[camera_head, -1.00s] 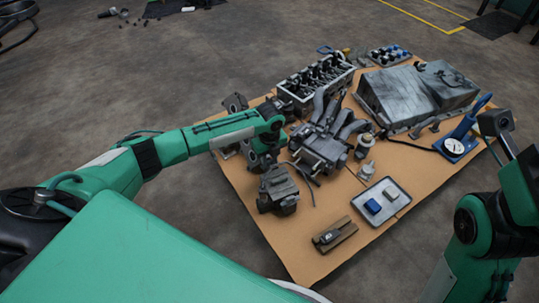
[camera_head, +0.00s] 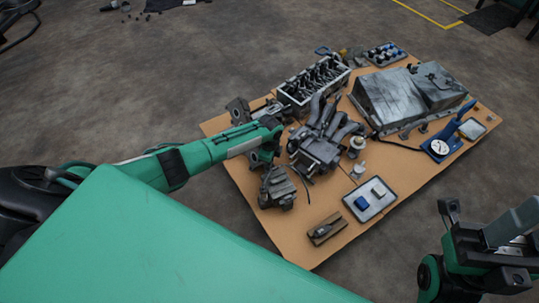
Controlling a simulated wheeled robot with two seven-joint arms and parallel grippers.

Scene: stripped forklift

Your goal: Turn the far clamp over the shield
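A cardboard sheet (camera_head: 330,222) on the floor carries the parts. A large grey metal housing (camera_head: 395,97) lies at its far right; I cannot tell whether this is the shield. No clamp can be picked out at this size. A grey assembly with curved pipes (camera_head: 320,145) sits mid-sheet. My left arm (camera_head: 225,145) reaches over the sheet's left edge. Its end is beside the pipe assembly, among dark parts, and its fingers cannot be made out. My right gripper (camera_head: 485,225) is at the lower right, off the sheet, seen partly; its finger opening is unclear.
An engine head (camera_head: 314,80) stands at the back. A tray (camera_head: 383,209) holds a blue and a white block. A brown block (camera_head: 327,230) lies at the front. A blue tool with a white dial (camera_head: 440,147) is at the right. Bare floor (camera_head: 420,215) lies right of the sheet.

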